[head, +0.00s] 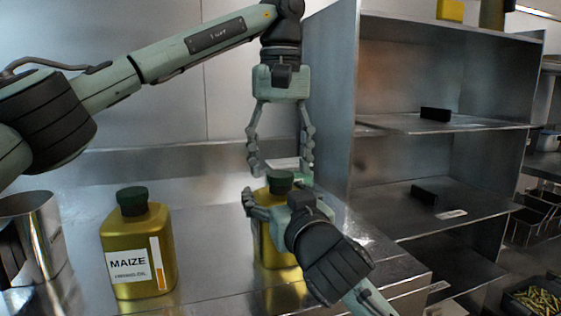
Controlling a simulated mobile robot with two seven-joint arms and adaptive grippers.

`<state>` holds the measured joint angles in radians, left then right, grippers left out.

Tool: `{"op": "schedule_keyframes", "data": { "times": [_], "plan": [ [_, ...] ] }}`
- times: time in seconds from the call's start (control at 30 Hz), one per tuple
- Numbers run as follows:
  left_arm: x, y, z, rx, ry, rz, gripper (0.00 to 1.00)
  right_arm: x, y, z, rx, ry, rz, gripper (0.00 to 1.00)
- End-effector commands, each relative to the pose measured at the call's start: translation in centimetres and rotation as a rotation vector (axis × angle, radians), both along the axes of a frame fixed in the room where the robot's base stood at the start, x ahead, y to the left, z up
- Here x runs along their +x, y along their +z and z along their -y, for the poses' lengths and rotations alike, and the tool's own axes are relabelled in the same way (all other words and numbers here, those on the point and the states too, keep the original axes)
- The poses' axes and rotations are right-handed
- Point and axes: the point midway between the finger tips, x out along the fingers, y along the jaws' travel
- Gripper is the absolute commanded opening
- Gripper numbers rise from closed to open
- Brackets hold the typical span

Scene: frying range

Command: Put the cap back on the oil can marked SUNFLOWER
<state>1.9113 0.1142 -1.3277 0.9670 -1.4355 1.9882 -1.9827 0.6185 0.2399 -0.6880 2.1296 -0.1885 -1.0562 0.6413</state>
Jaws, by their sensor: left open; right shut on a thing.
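A gold oil can (270,258) stands on the steel counter, partly hidden behind my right gripper. Its label is not visible, so I cannot read whether it says SUNFLOWER. A dark green cap (280,180) shows at its top; I cannot tell how firmly it sits. My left gripper (280,170) points down with its fingers open, one to each side just above the cap. My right gripper (268,205) comes in from the lower right and is shut on the upper part of the gold can. A second gold can (140,245), labelled MAIZE, stands to the left with its dark green cap on.
A shiny steel container (40,235) stands at the far left. The steel counter (205,225) is clear between the two cans. A steel shelf unit (400,120) rises at the right, with small black blocks on its shelves. A basket of fries (538,300) is at the lower right.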

Motion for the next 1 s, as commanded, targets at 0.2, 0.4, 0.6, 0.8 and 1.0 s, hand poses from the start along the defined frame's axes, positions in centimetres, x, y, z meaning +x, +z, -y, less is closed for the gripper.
{"op": "schedule_keyframes", "data": {
  "times": [0.2,0.4,0.6,0.8,1.0],
  "plan": [
    [0.0,3.6,0.1,0.001,0.003,0.006,0.61,0.0,-0.1,0.0,-0.002,0.0,-0.002,0.0],
    [0.0,6.4,0.0,0.002,0.003,0.004,0.61,0.0,-0.1,0.0,-0.002,0.0,-0.002,0.0],
    [0.0,7.2,0.0,-0.001,0.0,0.002,0.61,0.0,-0.1,0.0,-0.002,0.0,-0.002,0.0],
    [0.0,7.2,0.0,-0.001,0.0,0.001,0.61,0.0,-0.1,0.0,-0.002,0.0,-0.002,0.0],
    [0.0,7.2,0.0,-0.001,0.0,0.001,0.61,0.0,-0.1,0.0,0.0,0.0,-0.001,1.0]
  ]
}}
